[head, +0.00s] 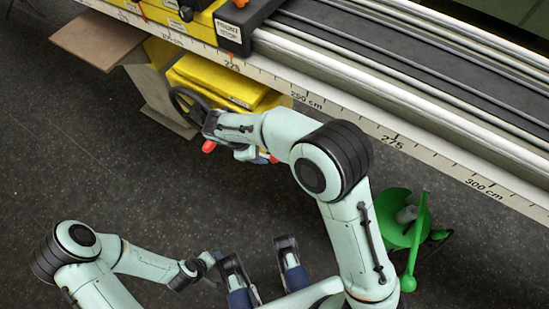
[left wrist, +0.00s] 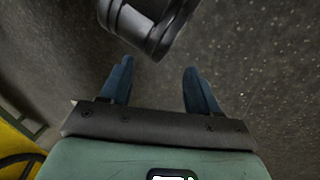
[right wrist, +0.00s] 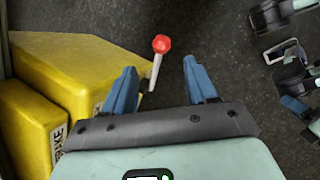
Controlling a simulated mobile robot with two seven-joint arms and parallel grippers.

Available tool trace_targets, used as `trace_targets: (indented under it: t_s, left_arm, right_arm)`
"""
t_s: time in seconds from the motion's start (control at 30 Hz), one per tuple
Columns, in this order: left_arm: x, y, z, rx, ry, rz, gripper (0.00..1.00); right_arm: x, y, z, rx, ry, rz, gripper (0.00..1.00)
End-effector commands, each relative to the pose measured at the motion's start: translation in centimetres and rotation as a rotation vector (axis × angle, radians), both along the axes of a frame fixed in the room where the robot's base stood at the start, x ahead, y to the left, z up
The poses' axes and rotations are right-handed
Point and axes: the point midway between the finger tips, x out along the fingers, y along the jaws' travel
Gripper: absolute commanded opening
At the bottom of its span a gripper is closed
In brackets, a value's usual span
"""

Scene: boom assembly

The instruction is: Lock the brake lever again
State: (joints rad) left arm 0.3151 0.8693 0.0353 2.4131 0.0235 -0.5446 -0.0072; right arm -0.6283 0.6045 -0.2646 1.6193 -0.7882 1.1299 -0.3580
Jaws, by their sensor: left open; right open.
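The brake lever (right wrist: 153,75) has a pale shaft and a red knob (right wrist: 161,44). In the right wrist view it stands tilted beside the yellow brake housing (right wrist: 70,65). My right gripper (right wrist: 160,72) is open. The shaft shows between its blue fingers, nearer the left one, and the knob shows beyond the tips; I cannot tell whether they touch. In the head view my right arm hides most of the lever, and a small red tip (head: 273,159) shows by the blue fingertips. My left gripper (left wrist: 158,72) is open and empty, away from the lever.
A dark handwheel (head: 184,106) and a red grip (head: 208,146) are beside the yellow housing. The long rail with its centimetre scale (head: 345,118) runs above. A green round part (head: 405,225) stands at the right. Dark floor is clear at the left.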

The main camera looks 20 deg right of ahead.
Motion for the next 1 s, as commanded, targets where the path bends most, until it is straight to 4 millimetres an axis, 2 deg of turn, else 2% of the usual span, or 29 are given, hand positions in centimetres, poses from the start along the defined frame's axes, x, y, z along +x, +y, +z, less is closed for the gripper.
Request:
trace_targets:
  t_s: [0.03, 0.2, 0.43, 0.5, 0.7, 0.97, 1.0]
  left_arm:
    - [0.4, 0.2, -0.5, 0.005, -0.010, 0.005, 0.61]
    - [2.0, 1.1, -1.7, 0.026, -0.050, 0.022, 0.61]
    - [3.8, 2.0, -2.8, 0.051, -0.099, 0.042, 0.61]
    - [3.5, 2.1, -3.2, 0.051, -0.088, 0.043, 0.61]
    - [3.0, 2.3, -3.8, 0.052, -0.071, 0.044, 0.61]
    - [3.0, 2.3, -3.8, 0.052, -0.068, 0.044, 0.61]
    - [3.0, 2.3, -3.8, 0.052, -0.068, 0.044, 0.61]
  right_arm:
    - [0.0, -0.6, -1.2, -0.002, 0.005, -0.002, 0.57]
    - [0.2, -2.1, -4.7, -0.001, 0.006, -0.003, 0.57]
    - [0.5, -3.9, -8.6, 0.001, 0.005, -0.003, 0.57]
    - [0.5, -4.3, -9.3, 0.001, 0.004, -0.003, 0.57]
    - [0.6, -4.9, -10.4, 0.001, 0.003, -0.003, 0.57]
    - [0.6, -4.9, -10.5, 0.003, 0.003, -0.002, 0.57]
    - [0.6, -4.9, -10.4, 0.003, 0.003, -0.002, 0.51]
